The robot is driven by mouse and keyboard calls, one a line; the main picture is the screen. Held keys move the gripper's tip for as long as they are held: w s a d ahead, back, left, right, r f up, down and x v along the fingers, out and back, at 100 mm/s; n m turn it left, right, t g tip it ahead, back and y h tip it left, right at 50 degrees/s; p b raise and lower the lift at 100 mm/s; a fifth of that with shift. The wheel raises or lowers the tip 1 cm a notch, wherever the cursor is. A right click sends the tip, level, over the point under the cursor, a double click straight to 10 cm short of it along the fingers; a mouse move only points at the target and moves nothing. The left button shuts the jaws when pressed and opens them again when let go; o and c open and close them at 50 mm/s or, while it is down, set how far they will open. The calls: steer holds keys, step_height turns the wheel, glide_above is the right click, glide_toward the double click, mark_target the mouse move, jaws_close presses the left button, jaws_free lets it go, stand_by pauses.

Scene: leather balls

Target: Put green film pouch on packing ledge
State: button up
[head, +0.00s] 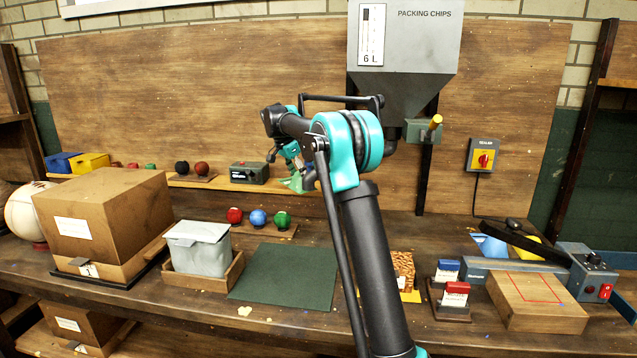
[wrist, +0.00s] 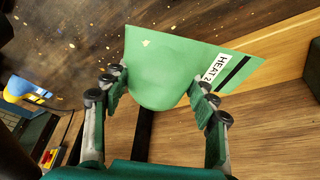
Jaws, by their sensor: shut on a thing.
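The green film pouch (wrist: 170,65) is between my gripper's fingers in the wrist view, with a "HEAT 2" label and a black stripe. My gripper (wrist: 162,88) is shut on it. In the head view the pouch (head: 296,183) shows as a small green patch beneath my gripper (head: 292,160), partly hidden by my arm. The narrow wooden ledge (head: 222,183) runs along the back board. The pouch is at the ledge's right part in the picture; whether it touches the ledge I cannot tell.
A dark green box (head: 249,173) and a stand with dark and red balls (head: 192,171) occupy the ledge left of the pouch. Below stands a rack of red, blue and green balls (head: 258,220). The packing chips hopper (head: 405,45) hangs to the right. A green mat (head: 280,275) lies clear.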

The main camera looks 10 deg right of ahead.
steer(key=w+d, duration=0.1)
steer(key=d, duration=0.1)
steer(key=w+d, duration=0.1)
steer(key=d, duration=0.2)
steer(key=w+d, duration=0.2)
steer(key=d, duration=0.1)
steer(key=shift+f, duration=1.75)
steer(key=shift+f, duration=0.1)
steer(key=o, duration=1.4)
steer(key=v, duration=1.2)
